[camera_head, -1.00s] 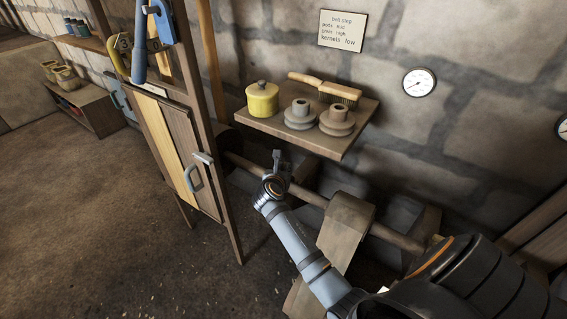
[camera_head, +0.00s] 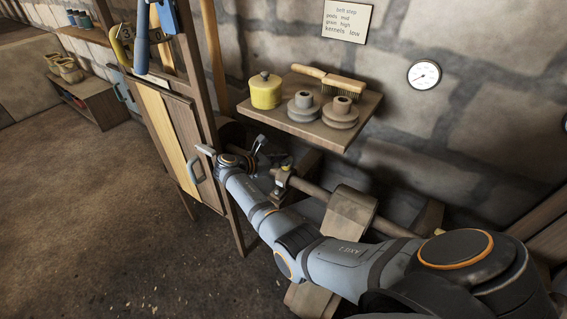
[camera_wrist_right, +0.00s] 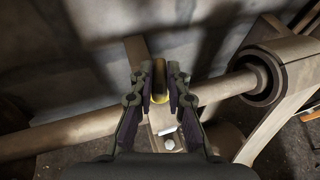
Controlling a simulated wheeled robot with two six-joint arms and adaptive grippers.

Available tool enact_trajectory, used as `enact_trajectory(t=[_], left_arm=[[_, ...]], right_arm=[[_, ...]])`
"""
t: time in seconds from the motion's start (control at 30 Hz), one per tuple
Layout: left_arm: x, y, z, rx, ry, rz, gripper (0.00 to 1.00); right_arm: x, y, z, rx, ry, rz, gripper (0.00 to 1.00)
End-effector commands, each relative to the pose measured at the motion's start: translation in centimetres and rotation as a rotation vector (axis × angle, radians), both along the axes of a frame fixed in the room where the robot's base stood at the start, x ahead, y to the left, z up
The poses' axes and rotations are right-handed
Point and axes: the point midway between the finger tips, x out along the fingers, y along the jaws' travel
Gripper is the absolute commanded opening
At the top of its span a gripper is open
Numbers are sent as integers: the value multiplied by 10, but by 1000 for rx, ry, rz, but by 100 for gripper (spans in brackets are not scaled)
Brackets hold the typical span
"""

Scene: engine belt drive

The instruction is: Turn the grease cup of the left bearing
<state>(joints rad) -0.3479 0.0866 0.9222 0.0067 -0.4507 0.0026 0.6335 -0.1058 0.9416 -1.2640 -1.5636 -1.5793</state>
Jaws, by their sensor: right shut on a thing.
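In the wrist view, the right gripper (camera_wrist_right: 160,84) is shut on the cup, one finger on each side. My left gripper is not in view.
A shelf (camera_head: 322,129) above the shaft holds a yellow pot (camera_head: 265,93), a brush (camera_head: 335,81) and two grey stepped pulleys. A wooden cabinet (camera_head: 180,130) stands close left of my gripper.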

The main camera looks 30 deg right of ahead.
Motion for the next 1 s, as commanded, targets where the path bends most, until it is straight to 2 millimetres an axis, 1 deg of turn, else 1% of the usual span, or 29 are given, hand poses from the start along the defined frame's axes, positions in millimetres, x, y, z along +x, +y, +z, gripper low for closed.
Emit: enact_trajectory(t=[0.03,0.2,0.57,0.6,0.73,0.77,1.0], left_arm=[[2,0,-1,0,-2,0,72],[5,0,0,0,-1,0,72],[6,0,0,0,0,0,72],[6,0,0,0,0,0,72],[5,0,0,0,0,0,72],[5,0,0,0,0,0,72],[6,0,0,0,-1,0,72]], right_arm=[[-2,2,-6,6,8,-10,0],[-2,2,-5,6,8,-29,0],[-2,2,-4,7,9,-32,0],[-2,2,-4,7,9,-32,18],[-2,2,-4,7,8,-31,35],[-2,2,-4,6,8,-31,38],[-1,1,-2,4,5,-30,38]])
